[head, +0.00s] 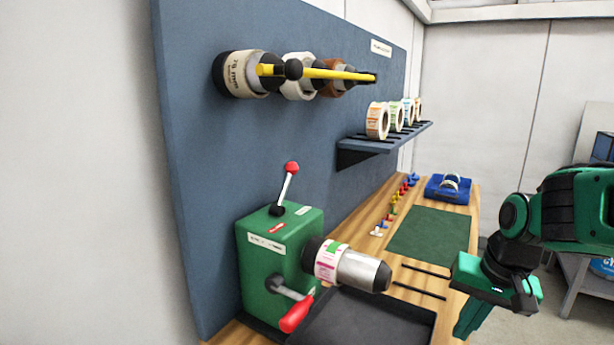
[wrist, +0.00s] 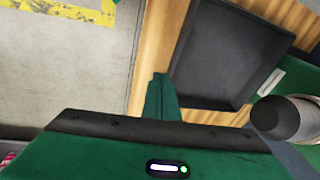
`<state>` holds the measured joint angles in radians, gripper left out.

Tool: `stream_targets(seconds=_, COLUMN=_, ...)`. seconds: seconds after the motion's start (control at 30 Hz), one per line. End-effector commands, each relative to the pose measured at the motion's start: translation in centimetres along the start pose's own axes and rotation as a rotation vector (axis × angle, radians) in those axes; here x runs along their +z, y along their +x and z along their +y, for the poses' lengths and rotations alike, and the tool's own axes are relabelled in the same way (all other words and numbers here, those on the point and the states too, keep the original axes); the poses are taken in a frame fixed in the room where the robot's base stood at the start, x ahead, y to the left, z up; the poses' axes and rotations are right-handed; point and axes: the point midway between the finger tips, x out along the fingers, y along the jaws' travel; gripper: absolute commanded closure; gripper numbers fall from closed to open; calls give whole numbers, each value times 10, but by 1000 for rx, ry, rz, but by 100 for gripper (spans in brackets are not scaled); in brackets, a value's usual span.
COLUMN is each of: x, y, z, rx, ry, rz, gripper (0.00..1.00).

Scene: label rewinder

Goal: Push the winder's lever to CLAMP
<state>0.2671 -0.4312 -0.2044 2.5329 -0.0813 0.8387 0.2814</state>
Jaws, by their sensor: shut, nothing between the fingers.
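The green winder (head: 270,262) stands on the bench against the blue panel. Its lever (head: 286,188) rises from the top, a silver rod with a red knob, leaning slightly right. A red tag and a white tag lie on the top beside the lever base; their lettering is too small to read. A grey spindle (head: 362,271) with a label roll (head: 331,261) sticks out to the right; the spindle end also shows in the wrist view (wrist: 277,119). My gripper (head: 470,318) is shut and empty, pointing down near the bench's right edge, well apart from the lever. The wrist view (wrist: 160,85) shows its fingers together.
A crank with a red handle (head: 297,313) projects from the winder's front. A black tray (head: 412,325) lies below the spindle. Above, a yellow bar (head: 325,73) carries rolls, and a shelf (head: 365,143) holds more. A green mat (head: 432,233) and blue holder (head: 450,189) lie farther back.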

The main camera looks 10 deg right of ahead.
Motion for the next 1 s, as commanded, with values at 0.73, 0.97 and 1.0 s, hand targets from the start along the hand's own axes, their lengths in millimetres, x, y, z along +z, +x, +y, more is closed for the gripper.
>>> stream_targets(seconds=0.73, x=-119, y=-81, z=-249, rx=-967, ry=678, rz=-77, gripper=100)
stream_targets(seconds=0.97, x=-133, y=-124, z=-278, rx=-1176, ry=843, rz=-242, gripper=100)
stream_targets(seconds=1.0, x=-134, y=-129, z=-281, rx=-1195, ry=859, rz=-262, gripper=100)
